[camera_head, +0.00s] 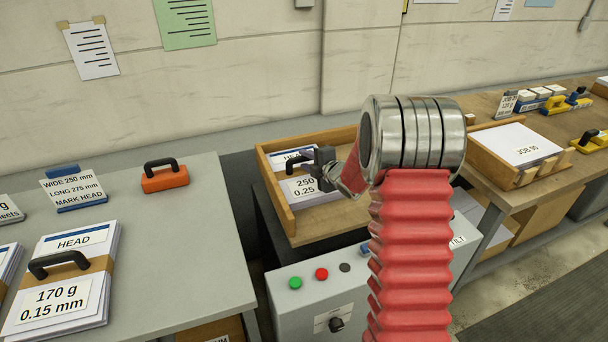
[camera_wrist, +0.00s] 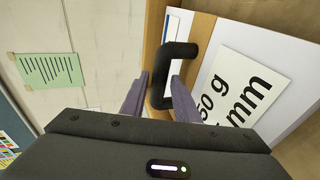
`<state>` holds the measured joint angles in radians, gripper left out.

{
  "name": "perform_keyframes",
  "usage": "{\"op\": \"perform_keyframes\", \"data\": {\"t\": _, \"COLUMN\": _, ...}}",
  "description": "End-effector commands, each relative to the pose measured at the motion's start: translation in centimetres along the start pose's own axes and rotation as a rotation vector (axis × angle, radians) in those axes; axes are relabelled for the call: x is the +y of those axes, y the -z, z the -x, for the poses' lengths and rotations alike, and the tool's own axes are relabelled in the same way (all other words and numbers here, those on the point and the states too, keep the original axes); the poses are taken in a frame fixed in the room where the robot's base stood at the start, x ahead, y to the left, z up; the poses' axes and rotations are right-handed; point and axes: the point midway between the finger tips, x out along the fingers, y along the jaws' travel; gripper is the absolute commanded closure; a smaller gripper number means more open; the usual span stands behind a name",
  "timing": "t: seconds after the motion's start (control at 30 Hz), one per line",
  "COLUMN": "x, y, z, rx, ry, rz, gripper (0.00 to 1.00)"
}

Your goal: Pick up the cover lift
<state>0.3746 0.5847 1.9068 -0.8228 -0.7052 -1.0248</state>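A paper lift labelled 250 and 0.25 (camera_head: 303,187), likely the cover lift, lies in a wooden tray (camera_head: 272,192). Its front label shows in the wrist view (camera_wrist: 238,90), along with its brown band and black handle (camera_wrist: 170,74). My gripper (camera_head: 325,165) is at this lift, and its body hides part of the stack in the head view. In the wrist view my gripper's fingers (camera_wrist: 158,92) stand apart, one on each side of the handle's bar, with a gap on the left side. The handle still rests with the stack.
A grey table (camera_head: 185,235) at left holds another lift labelled 170 g (camera_head: 62,290), a sign (camera_head: 75,188) and an orange block with a handle (camera_head: 165,178). A control box (camera_head: 315,300) stands below the tray. A wooden bench (camera_head: 560,130) with paper is at right.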

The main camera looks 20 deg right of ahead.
Motion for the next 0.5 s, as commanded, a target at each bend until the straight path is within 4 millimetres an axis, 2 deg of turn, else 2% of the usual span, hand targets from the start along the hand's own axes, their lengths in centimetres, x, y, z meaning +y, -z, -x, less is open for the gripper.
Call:
{"op": "perform_keyframes", "data": {"t": 0.1, "x": 0.0, "y": 0.1, "z": -1.4, "rx": 0.002, "ry": 0.000, "rz": 0.001, "gripper": 0.72}}
{"op": "perform_keyframes", "data": {"t": 0.2, "x": 0.0, "y": 0.1, "z": -2.0, "rx": 0.001, "ry": 0.000, "rz": 0.000, "gripper": 0.72}}
{"op": "perform_keyframes", "data": {"t": 0.5, "x": 0.0, "y": 0.1, "z": -2.1, "rx": 0.001, "ry": 0.000, "rz": 0.000, "gripper": 0.72}}
